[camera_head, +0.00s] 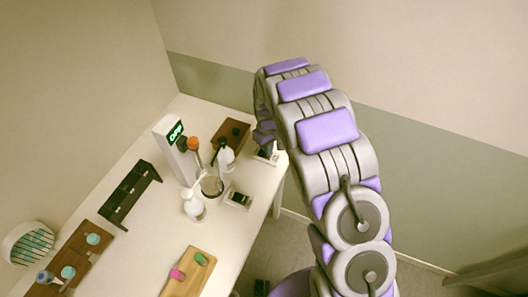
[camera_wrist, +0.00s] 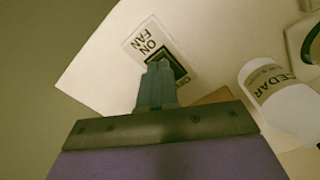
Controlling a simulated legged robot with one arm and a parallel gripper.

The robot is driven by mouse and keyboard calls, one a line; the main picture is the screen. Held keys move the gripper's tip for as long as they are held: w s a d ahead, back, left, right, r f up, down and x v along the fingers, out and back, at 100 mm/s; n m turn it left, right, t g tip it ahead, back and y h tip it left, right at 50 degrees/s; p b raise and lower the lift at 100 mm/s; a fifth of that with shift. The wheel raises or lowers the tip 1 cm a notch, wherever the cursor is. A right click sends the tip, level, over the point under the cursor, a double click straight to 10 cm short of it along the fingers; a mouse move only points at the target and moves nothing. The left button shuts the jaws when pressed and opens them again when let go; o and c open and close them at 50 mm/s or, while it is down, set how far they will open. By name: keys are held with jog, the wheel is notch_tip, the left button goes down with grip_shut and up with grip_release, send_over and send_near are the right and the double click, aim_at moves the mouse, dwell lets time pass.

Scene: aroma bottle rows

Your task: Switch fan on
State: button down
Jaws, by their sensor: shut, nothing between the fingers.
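The fan switch (camera_wrist: 165,55) is a pale plate with a dark rocker, marked "FAN" and "ON", with part of another word at its lower edge. My gripper (camera_wrist: 158,70) is shut and empty, its fingertips over the rocker and hiding part of it. I cannot tell whether they touch it. In the head view, a switch plate (camera_head: 263,158) lies at the table's right corner below the end of my arm; the fingers are hard to make out there. The round white fan (camera_head: 28,243) is at the far left; I cannot tell whether it turns.
A white bottle marked "CEDAR" (camera_wrist: 283,95) stands right of my gripper in the wrist view. A second switch plate (camera_head: 239,200), a white post with a green display (camera_head: 172,148), a black rack (camera_head: 130,195) and a wooden tray (camera_head: 188,275) with small coloured pieces are on the table.

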jog(key=shift+f, duration=0.45)
jog(key=shift+r, duration=0.1)
jog(key=shift+r+p, duration=0.9)
jog(key=shift+r, duration=2.6)
